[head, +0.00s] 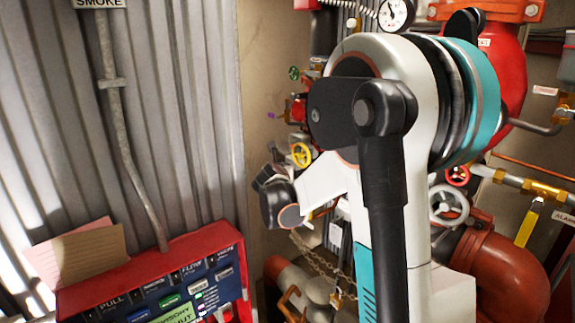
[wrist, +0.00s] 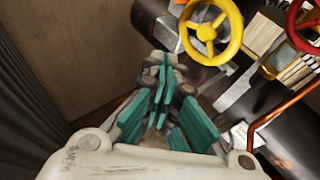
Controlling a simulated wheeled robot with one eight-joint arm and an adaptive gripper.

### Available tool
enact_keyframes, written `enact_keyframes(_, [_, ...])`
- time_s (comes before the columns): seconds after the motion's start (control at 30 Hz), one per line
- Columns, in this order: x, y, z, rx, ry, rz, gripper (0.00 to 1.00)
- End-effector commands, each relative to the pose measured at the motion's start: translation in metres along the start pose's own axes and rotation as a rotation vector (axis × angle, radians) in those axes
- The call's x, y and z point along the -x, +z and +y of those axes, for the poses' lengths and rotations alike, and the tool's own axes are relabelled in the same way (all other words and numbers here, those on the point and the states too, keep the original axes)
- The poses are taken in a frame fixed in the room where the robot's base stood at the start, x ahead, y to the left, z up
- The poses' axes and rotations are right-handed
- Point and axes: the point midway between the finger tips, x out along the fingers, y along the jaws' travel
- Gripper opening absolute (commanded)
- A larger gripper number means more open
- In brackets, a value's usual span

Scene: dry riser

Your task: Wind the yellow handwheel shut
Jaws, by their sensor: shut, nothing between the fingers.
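The yellow handwheel (wrist: 207,32) shows at the top of the wrist view, with spokes and a round hub. It sits on pipework above and to the right of my gripper (wrist: 163,62). The gripper's teal fingers are closed together, with nothing between them, and look apart from the wheel. In the head view a small yellow handwheel (head: 301,155) shows to the left of my arm. My gripper's fingertips are hidden in the head view behind my own arm.
A red handwheel (wrist: 305,25) is right of the yellow one. A copper pipe (wrist: 285,105) runs below it. In the head view, a grey wheel (head: 449,205), a gauge (head: 395,13) and a red panel (head: 150,265) show. A plain wall (wrist: 75,60) fills the wrist view's left.

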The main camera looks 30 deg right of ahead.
Motion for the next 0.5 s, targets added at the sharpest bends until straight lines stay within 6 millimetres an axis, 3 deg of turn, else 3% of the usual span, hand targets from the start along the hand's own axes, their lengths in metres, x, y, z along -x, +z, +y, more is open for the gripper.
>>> enact_keyframes(0.37, [-0.007, 0.055, -0.060, -0.003, -0.005, 0.000, 0.00])
enact_keyframes(0.5, [-0.016, 0.078, -0.036, 0.001, 0.001, 0.000, 0.00])
